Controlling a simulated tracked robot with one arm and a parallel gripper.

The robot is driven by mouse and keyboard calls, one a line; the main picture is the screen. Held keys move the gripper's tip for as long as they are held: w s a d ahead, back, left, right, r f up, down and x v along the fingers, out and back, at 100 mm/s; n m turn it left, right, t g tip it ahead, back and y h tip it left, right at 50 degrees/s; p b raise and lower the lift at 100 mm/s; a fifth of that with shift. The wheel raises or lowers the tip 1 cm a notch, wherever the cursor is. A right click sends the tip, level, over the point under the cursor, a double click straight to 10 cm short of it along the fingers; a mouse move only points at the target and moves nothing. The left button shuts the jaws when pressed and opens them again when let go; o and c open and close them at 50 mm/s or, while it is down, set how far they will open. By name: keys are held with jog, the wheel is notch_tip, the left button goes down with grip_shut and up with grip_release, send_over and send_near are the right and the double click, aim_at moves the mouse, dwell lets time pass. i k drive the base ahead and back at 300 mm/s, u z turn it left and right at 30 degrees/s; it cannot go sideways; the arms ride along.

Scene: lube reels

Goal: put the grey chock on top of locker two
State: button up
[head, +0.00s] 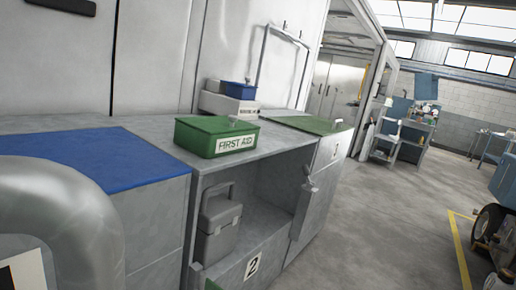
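Locker two (252,266) is a grey cabinet in the middle of the head view with a "2" label low on its front. Its front is open, and a grey lidded case with a handle (219,225) stands inside. On its grey top sits a green FIRST AID box (217,137). I cannot pick out the grey chock for certain. A small grey item (338,122) shows at the right edge of the green top beside locker two, too small to identify. My gripper is not in view; a thick grey curved tube, likely my arm, fills the lower left.
A blue bin (239,90) rests on a white box (228,105) behind the first aid box. A blue-topped cabinet (85,158) stands left, and a green-topped locker labelled "1" (336,151) right. The floor at right is clear up to a wheeled machine (490,225).

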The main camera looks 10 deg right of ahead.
aim_at(285, 134)
jog(key=z, duration=0.4)
jog(key=i, duration=2.45)
